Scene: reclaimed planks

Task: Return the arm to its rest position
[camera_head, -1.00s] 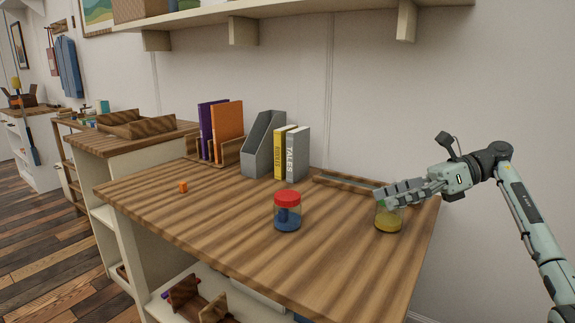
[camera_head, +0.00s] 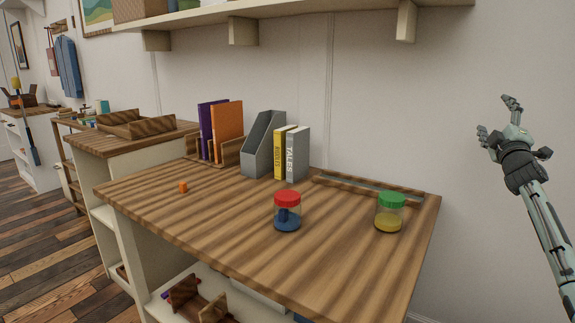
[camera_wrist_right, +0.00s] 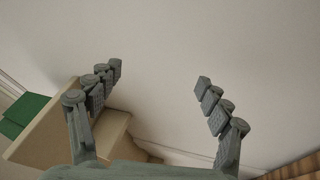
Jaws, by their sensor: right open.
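My right gripper (camera_head: 496,118) is raised in front of the wall, to the right of the wooden table (camera_head: 215,220) and clear of it. Its fingers are spread and empty. A jar with a green lid (camera_head: 390,211) and yellow contents stands upright near the table's right edge. A jar with a red lid (camera_head: 287,211) and blue contents stands upright left of it. My left gripper does not show.
A grey magazine file (camera_head: 264,145), a yellow book (camera_head: 280,153) and a grey book (camera_head: 297,154) stand at the table's back. A long wooden tray (camera_head: 368,188) lies along the back right. A small orange block (camera_head: 183,187) lies at left. A wall shelf (camera_head: 290,14) hangs above.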

